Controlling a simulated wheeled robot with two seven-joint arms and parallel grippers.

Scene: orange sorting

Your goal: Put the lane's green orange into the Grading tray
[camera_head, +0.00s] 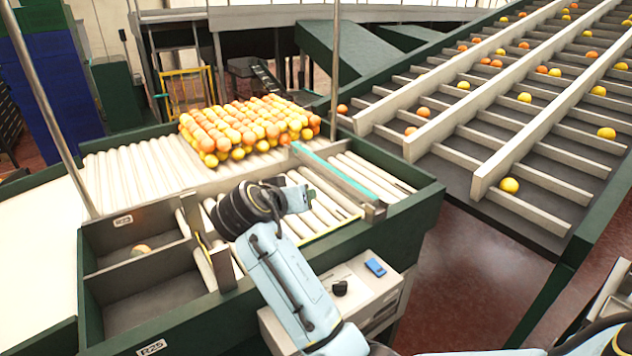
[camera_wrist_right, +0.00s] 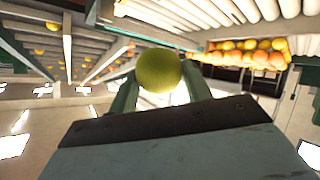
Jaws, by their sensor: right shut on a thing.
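My right gripper (camera_wrist_right: 160,84) is shut on a yellow-green orange (camera_wrist_right: 158,68), which sits between the two green fingers in the right wrist view. In the head view my right gripper (camera_head: 306,195) is above the roller lane beside the teal-edged rail; the held orange is hidden there. Two dark-walled tray compartments stand at the lower left. I cannot tell which is the Grading tray. My left gripper is not in view.
A pile of oranges (camera_head: 245,130) lies on the white rollers behind my arm. The teal-edged rail (camera_head: 338,172) and the green table edge (camera_head: 415,205) stand at the right. A sloped conveyor (camera_head: 480,110) with scattered fruit is beyond. A control box (camera_head: 350,290) is in front.

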